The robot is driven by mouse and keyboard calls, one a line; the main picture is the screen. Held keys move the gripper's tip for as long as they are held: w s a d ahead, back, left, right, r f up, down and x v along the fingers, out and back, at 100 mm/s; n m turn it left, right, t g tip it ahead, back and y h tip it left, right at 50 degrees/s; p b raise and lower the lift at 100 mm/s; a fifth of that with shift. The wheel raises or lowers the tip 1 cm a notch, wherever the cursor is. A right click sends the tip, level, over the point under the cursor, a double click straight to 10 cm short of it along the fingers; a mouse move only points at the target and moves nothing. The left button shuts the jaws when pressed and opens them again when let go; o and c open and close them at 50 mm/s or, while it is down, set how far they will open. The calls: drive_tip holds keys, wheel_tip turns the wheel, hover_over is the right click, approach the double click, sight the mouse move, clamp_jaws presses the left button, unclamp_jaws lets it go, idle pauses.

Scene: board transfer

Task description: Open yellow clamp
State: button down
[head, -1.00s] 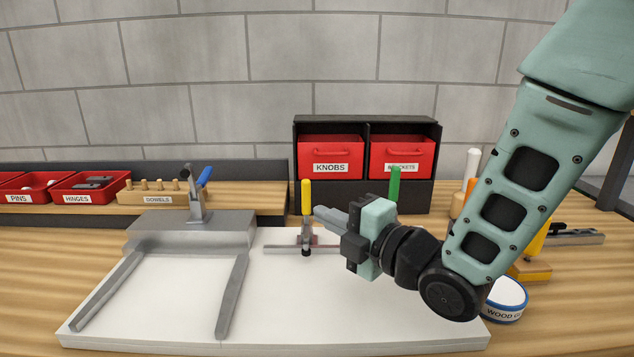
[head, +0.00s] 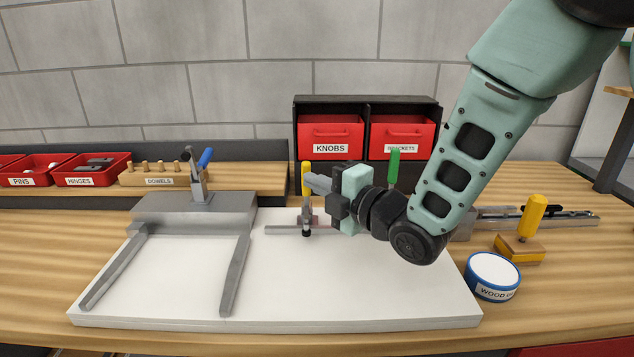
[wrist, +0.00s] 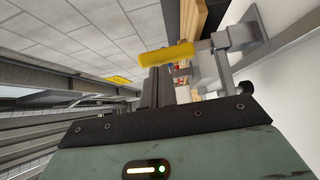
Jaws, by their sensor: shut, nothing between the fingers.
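The yellow clamp's handle (head: 306,178) stands upright at the back of the white board (head: 340,285) in the head view. Its metal body and black-tipped spindle (head: 307,228) sit below it at the board's rear edge. My gripper (head: 318,184) is shut and empty, with its fingers pointing left at the handle and overlapping its right side. In the wrist view the yellow handle (wrist: 166,55) lies across the picture just beyond the shut fingertips (wrist: 155,80). I cannot tell whether the fingers touch the handle.
A blue-handled clamp (head: 205,158) stands on a grey block at the left. A green handle (head: 393,168) rises behind my gripper. The wood glue tub (head: 492,277) and a yellow-handled tool (head: 534,216) stand at the right. Red bins (head: 331,134) are at the back.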

drive_tip(key=shift+w+d+r+m+g+h+p, duration=0.15)
drive_tip(key=shift+w+m+g+h+p, duration=0.15)
drive_tip(key=shift+w+m+g+p, duration=0.3)
drive_tip(key=shift+w+a+r+m+g+h+p, duration=0.15)
drive_tip(key=shift+w+m+g+h+p, duration=0.15)
drive_tip(key=shift+w+p, duration=0.35)
drive_tip(key=shift+w+d+r+m+g+h+p, duration=0.15)
drive_tip(key=shift+w+m+g+h+p, duration=0.25)
drive_tip(key=shift+w, duration=0.4)
drive_tip(key=shift+r, duration=0.1)
